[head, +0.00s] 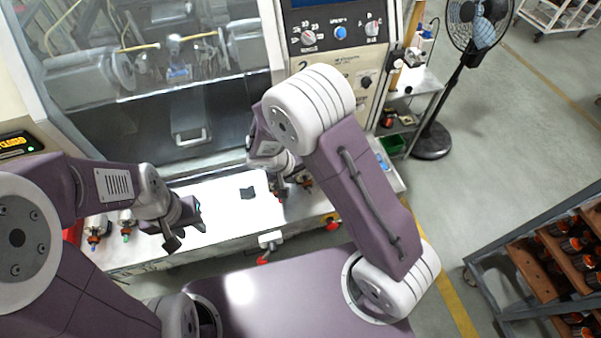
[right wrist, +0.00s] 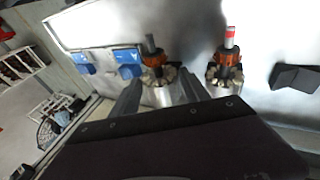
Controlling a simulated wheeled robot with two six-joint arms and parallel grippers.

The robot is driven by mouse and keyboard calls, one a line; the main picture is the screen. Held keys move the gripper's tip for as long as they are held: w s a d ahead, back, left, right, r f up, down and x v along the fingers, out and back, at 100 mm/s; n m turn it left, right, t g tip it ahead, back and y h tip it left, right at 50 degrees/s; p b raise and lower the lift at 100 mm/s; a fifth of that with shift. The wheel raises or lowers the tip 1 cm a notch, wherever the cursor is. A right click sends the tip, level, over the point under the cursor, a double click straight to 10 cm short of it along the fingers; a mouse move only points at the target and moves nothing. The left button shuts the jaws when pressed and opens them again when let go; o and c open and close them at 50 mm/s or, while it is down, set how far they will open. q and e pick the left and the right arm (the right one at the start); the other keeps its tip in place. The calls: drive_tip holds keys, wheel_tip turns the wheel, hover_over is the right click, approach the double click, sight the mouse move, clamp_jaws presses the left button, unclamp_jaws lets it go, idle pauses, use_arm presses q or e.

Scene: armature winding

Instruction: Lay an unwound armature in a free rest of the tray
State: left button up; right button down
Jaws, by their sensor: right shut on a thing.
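In the right wrist view, my right gripper (right wrist: 160,92) is shut on an armature (right wrist: 156,61) with a grey shaft, an orange-brown part and a pale toothed collar. I cannot tell whether it is lifted clear of the ledge. A similar armature (right wrist: 227,60) with a red-banded tip stands upright beside it, apart from the gripper; it also shows in the head view (head: 280,192). In the head view my right arm hides most of the right gripper. My left gripper (head: 185,225) is open and empty over the left of the ledge. I cannot make out a tray for certain.
The winding machine's glass door (head: 150,60) stands behind a pale ledge (head: 220,205). A black block (head: 247,193) lies on the ledge. Two stations (head: 95,235) stand at its left. A rack (head: 570,245) with several orange-brown parts is at right. A fan (head: 478,25) stands behind.

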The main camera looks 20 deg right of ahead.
drive_tip(key=shift+f+b, duration=0.35)
drive_tip(key=shift+b, duration=0.1)
drive_tip(key=shift+c, duration=2.3)
unclamp_jaws()
drive_tip(key=shift+r, duration=0.1)
drive_tip(key=b+v, duration=0.1)
drive_tip(key=v, duration=0.8)
drive_tip(key=shift+w, duration=0.1)
